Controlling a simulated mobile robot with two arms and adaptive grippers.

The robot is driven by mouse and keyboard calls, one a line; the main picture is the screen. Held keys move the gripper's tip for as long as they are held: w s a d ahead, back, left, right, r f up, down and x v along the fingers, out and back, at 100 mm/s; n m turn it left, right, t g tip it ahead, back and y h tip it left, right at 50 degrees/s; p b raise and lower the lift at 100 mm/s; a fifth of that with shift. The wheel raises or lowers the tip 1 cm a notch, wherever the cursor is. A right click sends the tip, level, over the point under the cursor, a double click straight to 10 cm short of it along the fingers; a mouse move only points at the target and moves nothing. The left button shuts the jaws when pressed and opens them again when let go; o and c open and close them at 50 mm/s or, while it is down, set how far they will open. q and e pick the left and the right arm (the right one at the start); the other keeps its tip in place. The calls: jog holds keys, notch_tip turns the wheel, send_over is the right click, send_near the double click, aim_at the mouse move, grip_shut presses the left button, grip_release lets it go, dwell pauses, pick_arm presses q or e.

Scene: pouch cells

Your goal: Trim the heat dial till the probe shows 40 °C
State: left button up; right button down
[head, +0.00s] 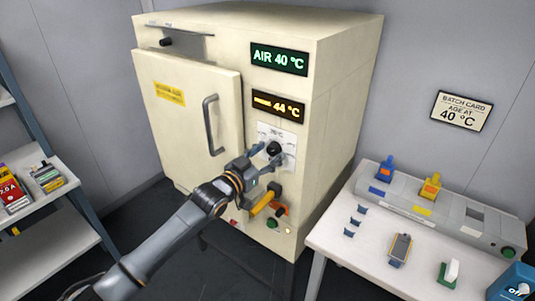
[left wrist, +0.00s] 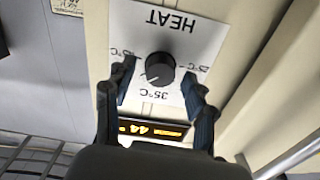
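The black heat dial (head: 274,148) is on a white plate on the front of the cream oven (head: 340,110). In the left wrist view the dial (left wrist: 160,69) appears under an upside-down HEAT label, its pale mark pointing down and left. My left gripper (head: 269,157) is at the dial, its fingers apart on either side, with gaps visible between fingers and knob. The amber display (head: 278,105) reads 44 °C; its small word is unreadable. It also shows in the left wrist view (left wrist: 152,130). The green display (head: 279,58) reads AIR 40 °C. My right gripper is out of view.
The oven door (head: 190,105) is shut. Yellow and orange parts (head: 262,203) sit below the dial. A batch card (head: 461,111) reads AGE AT 40 °C. A white table (head: 345,258) with a grey fixture (head: 400,203) stands right; a shelf (head: 40,205) stands left.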

pick_arm(q)
jog(key=c, duration=1)
jog(key=shift+n, duration=0.3)
jog(key=n, duration=0.3)
jog(key=shift+f+n, duration=0.1)
jog(key=shift+n, duration=0.2)
jog(key=shift+n+b, duration=0.4)
jog(key=shift+n, duration=1.5)
jog(key=o, duration=1.2)
jog(key=shift+c, duration=0.2)
